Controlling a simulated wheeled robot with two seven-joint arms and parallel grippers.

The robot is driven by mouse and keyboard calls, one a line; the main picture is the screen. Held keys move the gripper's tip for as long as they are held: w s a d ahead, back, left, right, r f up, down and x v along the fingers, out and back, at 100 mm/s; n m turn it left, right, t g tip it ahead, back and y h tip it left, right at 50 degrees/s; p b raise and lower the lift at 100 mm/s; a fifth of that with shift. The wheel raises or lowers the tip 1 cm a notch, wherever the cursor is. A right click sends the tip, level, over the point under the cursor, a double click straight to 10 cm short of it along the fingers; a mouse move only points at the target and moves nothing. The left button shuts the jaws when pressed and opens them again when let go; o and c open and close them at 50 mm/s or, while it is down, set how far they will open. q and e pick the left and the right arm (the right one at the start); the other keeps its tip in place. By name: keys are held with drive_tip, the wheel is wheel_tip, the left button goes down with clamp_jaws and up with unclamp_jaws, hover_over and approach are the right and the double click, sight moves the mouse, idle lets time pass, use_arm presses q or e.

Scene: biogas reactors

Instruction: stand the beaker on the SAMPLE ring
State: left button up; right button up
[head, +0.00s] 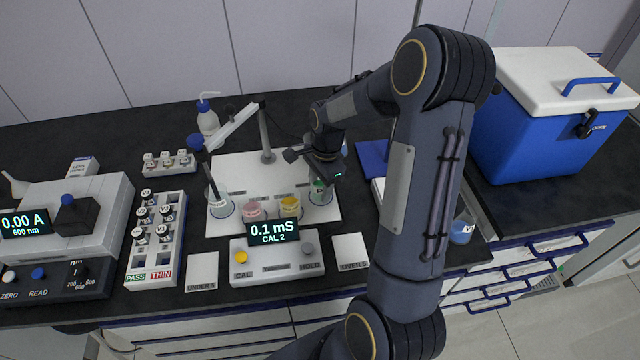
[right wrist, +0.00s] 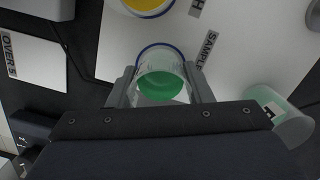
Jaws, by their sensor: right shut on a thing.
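The beaker (right wrist: 163,85) is clear with green liquid, and it also shows in the head view (head: 319,190). My right gripper (right wrist: 160,75) is shut on it, one finger on each side. In the head view the right gripper (head: 322,170) comes down over the beaker and hides its upper part. The blue SAMPLE ring (right wrist: 158,45) shows as an arc past the beaker, beside the SAMPLE label (right wrist: 209,50). The beaker appears over or inside this ring; whether its base touches the mat I cannot tell. My left gripper is out of view.
Pink (head: 253,210) and yellow (head: 290,206) cups stand left of the beaker on the white mat (head: 225,172). The meter (head: 275,262) is in front, reading 0.1 mS. A blue cooler (head: 540,135) stands right.

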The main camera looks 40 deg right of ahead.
drive_tip(key=shift+f, duration=0.15)
drive_tip(key=o, duration=1)
drive_tip(key=shift+o, duration=0.2)
wheel_tip(320, 180, up, 12)
drive_tip(key=d, duration=0.1)
drive_tip(key=s+a+r+n+t+y, duration=0.1)
drive_tip(key=s+a+n+t, duration=0.1)
drive_tip(key=s+a+n, duration=0.5)
drive_tip(key=s+a+r+n+t+y, duration=0.1)
drive_tip(key=s+a+r+n+t, duration=0.1)
drive_tip(key=s+a+n, duration=0.6)
drive_tip(key=s+n+t, duration=0.1)
drive_tip(key=s+n, duration=0.1)
drive_tip(key=s, duration=0.1)
drive_tip(key=shift+s+a+r+n, duration=0.25)
drive_tip(key=shift+s+a+n, duration=0.05)
drive_tip(key=shift+s, duration=0.05)
